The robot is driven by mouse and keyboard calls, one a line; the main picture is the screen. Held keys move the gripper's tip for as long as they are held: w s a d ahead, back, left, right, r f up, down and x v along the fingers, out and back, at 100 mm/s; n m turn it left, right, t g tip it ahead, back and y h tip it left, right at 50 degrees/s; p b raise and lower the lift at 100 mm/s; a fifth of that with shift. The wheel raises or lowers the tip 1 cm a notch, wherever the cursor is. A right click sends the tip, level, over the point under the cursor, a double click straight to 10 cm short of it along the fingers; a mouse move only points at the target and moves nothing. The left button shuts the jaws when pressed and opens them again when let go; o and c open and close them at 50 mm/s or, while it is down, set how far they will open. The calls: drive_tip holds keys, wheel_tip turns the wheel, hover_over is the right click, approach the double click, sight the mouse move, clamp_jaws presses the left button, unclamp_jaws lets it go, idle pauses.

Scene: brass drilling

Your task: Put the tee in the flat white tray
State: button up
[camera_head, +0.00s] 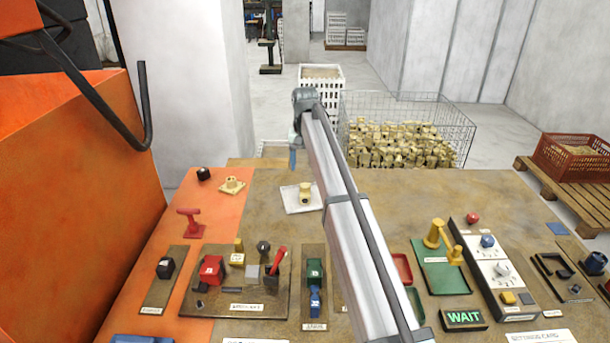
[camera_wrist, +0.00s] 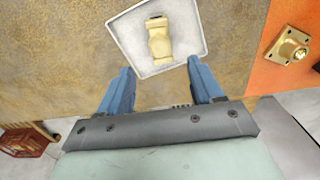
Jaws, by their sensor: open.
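The brass tee (camera_head: 305,195) lies in the flat white tray (camera_head: 290,207) at the back middle of the bench. In the wrist view the tee (camera_wrist: 159,40) is inside the rim of the tray (camera_wrist: 120,30), apart from the walls, on its white floor. My gripper (camera_head: 293,160) has its blue fingers spread. In the wrist view my gripper (camera_wrist: 160,68) is open and empty, with the fingertips near the tray's edge and the tee beyond them. I cannot tell exactly how high the fingers are above the bench.
A square-flanged brass fitting (camera_head: 232,185) sits on the orange strip, left of the tray, near a black knob (camera_head: 203,174). A red stand (camera_head: 190,221) and several fixtures fill the front. A wire cage of brass parts (camera_head: 400,145) stands behind. Brown bench right of the tray is clear.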

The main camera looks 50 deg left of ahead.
drive_tip(key=shift+r, duration=1.25)
drive_tip(key=shift+w, duration=0.1)
